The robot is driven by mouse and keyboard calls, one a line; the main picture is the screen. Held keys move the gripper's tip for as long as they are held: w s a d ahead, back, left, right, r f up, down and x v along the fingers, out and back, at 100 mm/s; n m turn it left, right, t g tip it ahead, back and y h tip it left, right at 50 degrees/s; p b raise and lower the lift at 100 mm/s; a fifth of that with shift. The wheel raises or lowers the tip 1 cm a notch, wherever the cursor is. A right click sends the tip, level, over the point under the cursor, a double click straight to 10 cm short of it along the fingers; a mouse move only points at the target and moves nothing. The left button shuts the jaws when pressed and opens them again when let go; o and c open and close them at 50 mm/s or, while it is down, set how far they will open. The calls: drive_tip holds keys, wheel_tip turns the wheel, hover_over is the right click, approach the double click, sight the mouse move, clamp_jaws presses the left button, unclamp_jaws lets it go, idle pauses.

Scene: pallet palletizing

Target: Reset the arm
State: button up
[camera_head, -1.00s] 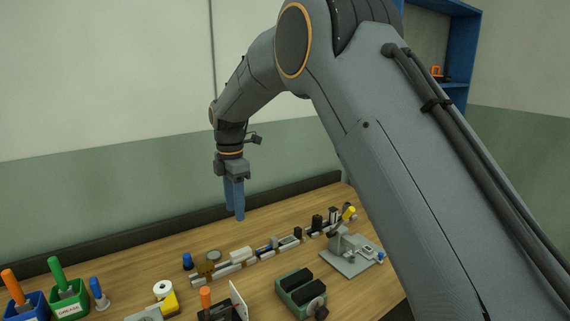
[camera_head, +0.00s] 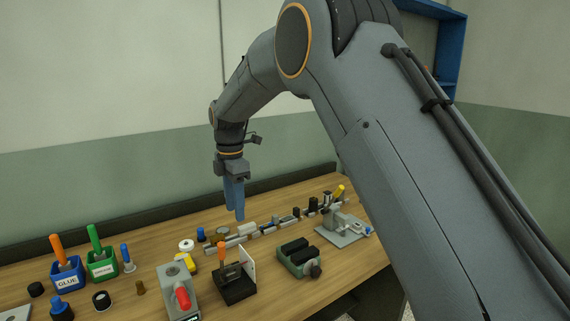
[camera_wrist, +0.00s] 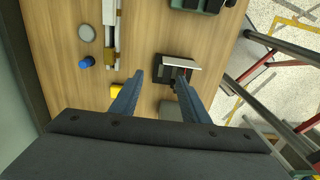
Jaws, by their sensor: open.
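My gripper (camera_head: 235,200) hangs from my bent arm, pointing down over the far part of the wooden workbench (camera_head: 130,248). Its two blue fingers also show in the wrist view (camera_wrist: 158,92), apart with nothing between them. The fingertips are above the bench top, near the row of parts on a rail (camera_head: 262,228) in the head view. My upper arm covers the right side of the head view.
A blue bin (camera_head: 68,274) and a green bin (camera_head: 102,264) stand at the left. A wall closes the back.

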drive_tip(key=s+d+f+m+b, duration=0.2)
drive_tip(key=s+d+f+m, duration=0.15)
drive_tip(key=d, duration=0.35)
drive_tip(key=s+d+f+m+b, duration=0.25)
drive_tip(key=d+m, duration=0.25)
drive_tip(key=d, duration=0.3)
drive_tip(key=s+d+f+m+b, duration=0.1)
drive_tip(key=s+d+f+m, duration=0.3)
drive_tip(key=d, duration=0.3)
drive_tip(key=s+d+f+m+b, duration=0.2)
drive_tip(key=s+d+f+m, duration=0.2)
drive_tip(key=s, duration=0.4)
drive_tip(key=s+d+f+m+b, duration=0.2)
drive_tip(key=s+d+f+m, duration=0.2)
drive_tip(key=s+d+m, duration=0.3)
drive_tip(key=shift+s+d+m+t, duration=0.25)
drive_tip(key=shift+s+m+t, duration=0.15)
drive_tip(key=shift+s+m, duration=0.45)
drive_tip(key=shift+s, duration=0.15)
